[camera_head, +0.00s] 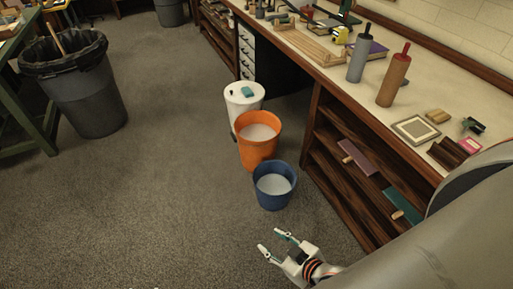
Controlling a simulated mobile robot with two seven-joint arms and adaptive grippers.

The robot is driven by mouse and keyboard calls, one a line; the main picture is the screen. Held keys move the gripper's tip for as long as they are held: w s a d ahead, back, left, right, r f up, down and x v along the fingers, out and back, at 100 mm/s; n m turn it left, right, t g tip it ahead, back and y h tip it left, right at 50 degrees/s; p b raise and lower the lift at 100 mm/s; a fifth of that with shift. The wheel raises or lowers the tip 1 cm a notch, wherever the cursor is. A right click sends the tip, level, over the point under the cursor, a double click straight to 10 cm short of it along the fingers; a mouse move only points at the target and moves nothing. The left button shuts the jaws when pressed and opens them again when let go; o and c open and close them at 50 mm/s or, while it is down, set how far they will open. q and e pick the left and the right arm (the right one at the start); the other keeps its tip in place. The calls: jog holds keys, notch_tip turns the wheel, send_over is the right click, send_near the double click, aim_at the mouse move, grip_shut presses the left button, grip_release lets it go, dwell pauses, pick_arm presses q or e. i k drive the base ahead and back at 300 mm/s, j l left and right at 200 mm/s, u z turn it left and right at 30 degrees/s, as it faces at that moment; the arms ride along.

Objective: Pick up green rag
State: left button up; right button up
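A small teal-green item (246,91), which looks like the folded green rag, lies on top of the white lidded bucket (238,105) near the middle top. My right gripper (271,241) is low in the view, in front of the blue bucket, with its two fingers spread apart. Nothing clear shows between them. It is well apart from the rag, with the blue and orange buckets in between. My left gripper is not in view.
An orange bucket (258,151) and a blue bucket (274,187), both with pale contents, stand in a row beside the wooden workbench (325,85). A black-lined grey bin (88,103) stands at left. The carpet (165,180) left of the buckets is clear.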

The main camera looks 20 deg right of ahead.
aim_at(247, 92)
jog(key=i, duration=3.4)
jog(key=i+z, duration=0.1)
jog(key=i, duration=0.6)
jog(key=i+j, duration=0.2)
jog(key=i, duration=0.55)
jog(key=i+z, duration=0.1)
jog(key=z, duration=2.25)
